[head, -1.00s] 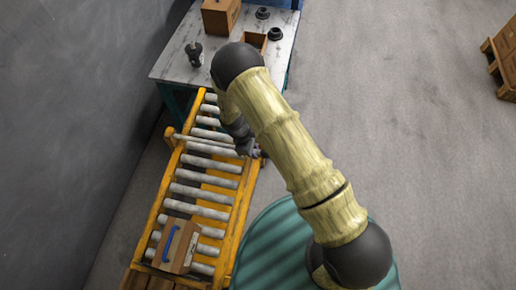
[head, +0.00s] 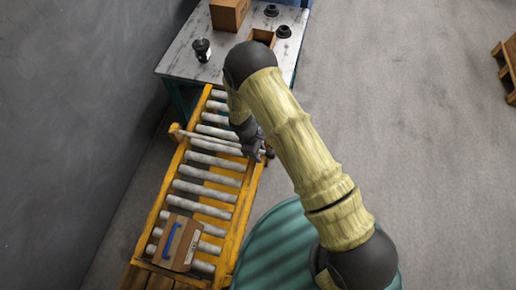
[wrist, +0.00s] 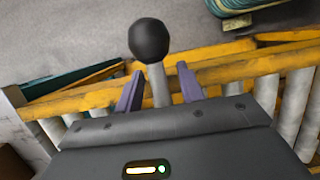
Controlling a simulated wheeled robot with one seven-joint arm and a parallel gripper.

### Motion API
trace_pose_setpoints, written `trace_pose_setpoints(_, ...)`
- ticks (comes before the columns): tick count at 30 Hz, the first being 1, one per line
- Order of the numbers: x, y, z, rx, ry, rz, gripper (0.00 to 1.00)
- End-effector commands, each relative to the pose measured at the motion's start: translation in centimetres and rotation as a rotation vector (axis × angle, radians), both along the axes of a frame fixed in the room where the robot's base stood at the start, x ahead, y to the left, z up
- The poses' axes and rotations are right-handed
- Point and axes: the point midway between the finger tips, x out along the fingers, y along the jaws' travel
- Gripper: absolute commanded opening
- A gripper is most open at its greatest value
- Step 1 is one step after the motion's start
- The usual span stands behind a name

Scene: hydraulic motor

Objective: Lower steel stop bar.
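The steel stop bar (head: 205,138) is a thin grey bar that runs across the roller conveyor from an orange bracket on its left side. From above I cannot tell how high it sits over the rollers. In the wrist view, the bar's grey shaft (wrist: 157,85) ends in a black ball knob (wrist: 149,41). My gripper (wrist: 158,88) has its two purple fingers on either side of this shaft, with a gap visible on both sides. In the head view my gripper (head: 264,153) is at the conveyor's right rail, and my arm hides part of that area.
The orange-framed roller conveyor (head: 157,213) carries a cardboard box (head: 177,243) with a blue handle at its near end. A worktable (head: 180,62) with a box and dark parts stands at the far end. A grey wall is left; open floor lies right. A pallet (head: 505,62) is far right.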

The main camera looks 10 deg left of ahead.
Motion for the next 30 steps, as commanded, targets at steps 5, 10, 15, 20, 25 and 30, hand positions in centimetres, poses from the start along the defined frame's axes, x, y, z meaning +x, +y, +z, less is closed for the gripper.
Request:
trace_pose_setpoints(5,0.1,0.3,1.0,0.0,-0.001,-0.001,0.38)
trace_pose_setpoints(10,0.1,1.1,3.4,0.003,-0.002,0.0,0.38)
trace_pose_setpoints(15,0.2,2.0,6.5,0.003,-0.004,-0.001,0.38)
trace_pose_setpoints(20,0.3,3.0,9.6,0.005,-0.005,-0.001,0.38)
trace_pose_setpoints(25,0.3,4.0,12.8,0.005,-0.003,0.0,0.38)
trace_pose_setpoints(30,0.3,4.7,15.5,0.003,-0.002,0.0,0.38)
